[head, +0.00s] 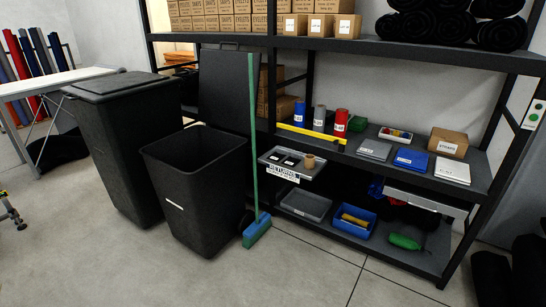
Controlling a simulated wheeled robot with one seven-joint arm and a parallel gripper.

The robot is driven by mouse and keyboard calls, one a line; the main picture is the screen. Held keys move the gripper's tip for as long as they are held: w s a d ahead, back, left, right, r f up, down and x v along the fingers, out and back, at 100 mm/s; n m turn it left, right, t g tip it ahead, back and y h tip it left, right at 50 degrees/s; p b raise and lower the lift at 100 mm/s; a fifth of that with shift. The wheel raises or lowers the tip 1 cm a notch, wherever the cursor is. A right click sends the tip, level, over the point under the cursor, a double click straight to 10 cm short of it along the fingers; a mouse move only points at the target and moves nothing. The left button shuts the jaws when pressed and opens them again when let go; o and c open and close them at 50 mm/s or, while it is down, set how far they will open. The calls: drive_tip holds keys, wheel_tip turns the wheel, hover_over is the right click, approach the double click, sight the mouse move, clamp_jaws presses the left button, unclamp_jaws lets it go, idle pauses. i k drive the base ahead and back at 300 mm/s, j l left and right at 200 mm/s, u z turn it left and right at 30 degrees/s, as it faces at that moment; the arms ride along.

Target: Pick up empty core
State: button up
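A small brown cardboard core (309,161) stands at the right end of a grey tray (305,176) labelled RETURNS. The tray juts out from the front of the shelving unit. Two dark items with white labels (283,160) lie beside the core, to its left. The core looks like a short tube, but its inside is too small to make out.
An open black bin (197,185) and a lidded bin (115,125) stand left of the tray. A green-handled broom (253,150) leans just left of the tray. Rolls, boxes and a yellow bar (310,136) are on the shelf behind. The front floor is clear.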

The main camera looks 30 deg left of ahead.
sight(309, 163)
drive_tip(key=i+j+u, duration=0.45)
drive_tip(key=i+j, duration=2.05)
drive_tip(key=i+l, duration=0.05)
drive_tip(key=i, duration=0.05)
